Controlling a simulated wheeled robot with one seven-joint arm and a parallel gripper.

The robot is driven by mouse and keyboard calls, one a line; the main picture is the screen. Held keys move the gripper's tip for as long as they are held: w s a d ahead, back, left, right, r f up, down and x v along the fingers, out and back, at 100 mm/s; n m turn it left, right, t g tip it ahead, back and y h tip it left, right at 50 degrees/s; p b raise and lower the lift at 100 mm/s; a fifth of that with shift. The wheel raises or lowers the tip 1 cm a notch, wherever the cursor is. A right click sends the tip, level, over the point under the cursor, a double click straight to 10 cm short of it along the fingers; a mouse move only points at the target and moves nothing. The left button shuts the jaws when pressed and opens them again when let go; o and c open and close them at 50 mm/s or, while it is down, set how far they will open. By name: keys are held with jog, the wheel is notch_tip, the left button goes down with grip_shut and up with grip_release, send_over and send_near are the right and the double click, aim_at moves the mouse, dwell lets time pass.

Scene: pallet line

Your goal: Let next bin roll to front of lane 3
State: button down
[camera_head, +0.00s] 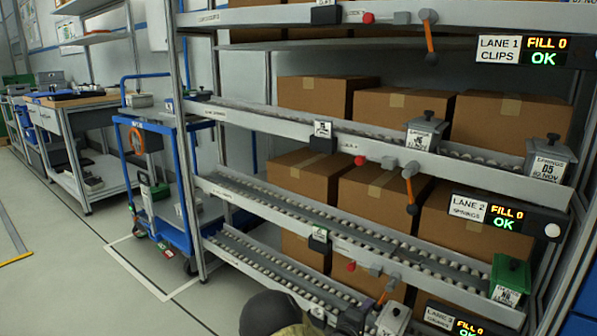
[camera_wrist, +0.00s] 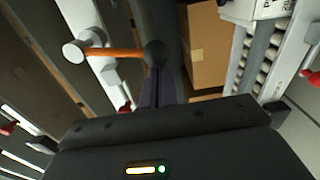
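The lane 3 sign (camera_head: 452,320) is at the lower right in the head view, cut off by the frame, beneath a roller rail. A green bin (camera_head: 508,277) stands at that rail's right end; the rollers left of it are bare. An orange lever (camera_head: 387,287) hangs from this rail, its lower end partly hidden. In the wrist view an orange lever (camera_wrist: 115,52) with a black knob lies across the fingertips. My gripper (camera_wrist: 155,80) has its narrow fingers at the knob; whether they grip it cannot be told.
Two grey bins (camera_head: 425,133) (camera_head: 548,158) stand on the rail above. Another grey bin (camera_head: 393,319) is low down, partly cut off. Cardboard boxes (camera_head: 375,195) fill the shelves behind. A blue cart (camera_head: 165,180) stands left of the rack.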

jog(key=shift+s+d+p, duration=0.3)
jog(key=shift+s+d, duration=0.4)
jog(key=shift+d, duration=0.2)
jog(key=shift+s+d+p, duration=0.3)
jog(key=shift+s+d, duration=0.35)
jog(key=shift+d, duration=0.25)
jog(key=a+p+v, duration=0.1)
jog(key=p+v, duration=0.1)
jog(key=v, duration=0.6)
jog(key=shift+w, duration=0.4)
jog(key=s+a+r+m+g+y+p, duration=0.1)
jog(key=s+r+m+g+y+p, duration=0.6)
jog(key=s+r, duration=0.55)
jog(key=s+a+r+m+g+y+p, duration=0.1)
jog(key=s+r+m+g+y+p, duration=0.35)
jog(key=s+r+p, duration=0.75)
notch_tip(320, 180, up, 40)
jog(key=w+p, duration=0.2)
jog(key=p, duration=3.2)
jog(key=shift+r+n+h, duration=0.15)
jog(key=shift+n+h, duration=0.2)
jog(key=shift+h, duration=0.1)
